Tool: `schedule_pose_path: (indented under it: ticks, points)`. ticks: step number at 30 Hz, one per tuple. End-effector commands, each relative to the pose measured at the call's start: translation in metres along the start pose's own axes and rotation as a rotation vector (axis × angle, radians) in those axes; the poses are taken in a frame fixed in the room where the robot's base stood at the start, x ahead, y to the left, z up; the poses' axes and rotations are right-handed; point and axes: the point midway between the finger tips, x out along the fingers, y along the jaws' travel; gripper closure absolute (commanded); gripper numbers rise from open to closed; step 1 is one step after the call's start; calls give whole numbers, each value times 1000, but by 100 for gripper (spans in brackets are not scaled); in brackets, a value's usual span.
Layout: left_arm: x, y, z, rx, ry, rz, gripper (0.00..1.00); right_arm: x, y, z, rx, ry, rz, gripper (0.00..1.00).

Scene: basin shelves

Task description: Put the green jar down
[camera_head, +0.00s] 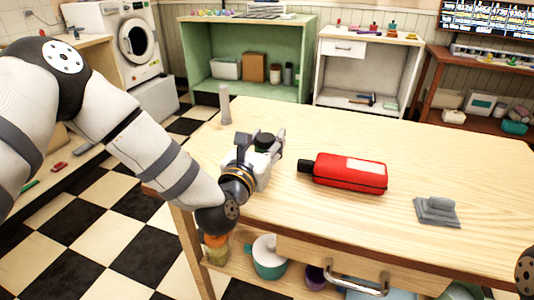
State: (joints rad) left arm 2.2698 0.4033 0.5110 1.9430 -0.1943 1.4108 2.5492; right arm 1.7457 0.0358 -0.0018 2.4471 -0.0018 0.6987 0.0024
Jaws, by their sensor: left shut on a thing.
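My left gripper (270,150) reaches in from the left over the table's left part. It is shut on the green jar (263,141). Only the jar's dark green round top shows between the fingers; the gripper hides the rest. I cannot tell whether the jar's base touches the tabletop. The wooden table (330,235) lies under the gripper. My right gripper is out of view; only a piece of my right arm shows at the lower right edge.
A red bottle (348,173) lies on its side right of the gripper. A grey block-like object (437,211) sits farther right, and a slim grey cylinder (224,104) stands at the back left corner. The tabletop's back right is clear.

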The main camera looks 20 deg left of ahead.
Motion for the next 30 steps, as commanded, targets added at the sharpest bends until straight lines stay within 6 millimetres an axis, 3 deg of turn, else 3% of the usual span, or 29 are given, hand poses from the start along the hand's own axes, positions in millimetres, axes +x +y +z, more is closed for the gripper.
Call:
schedule_pose_path:
  ticks: [6,16,17,19,30]
  points:
    - [3,1,-36,2,3,-2,96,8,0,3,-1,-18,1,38]
    - [3,2,-38,0,0,0,96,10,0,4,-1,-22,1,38]
    - [3,2,-39,1,1,0,60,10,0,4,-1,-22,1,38]
    - [3,2,-37,1,-1,0,44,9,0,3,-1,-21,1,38]
    - [3,1,-31,1,-5,-1,42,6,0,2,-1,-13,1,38]
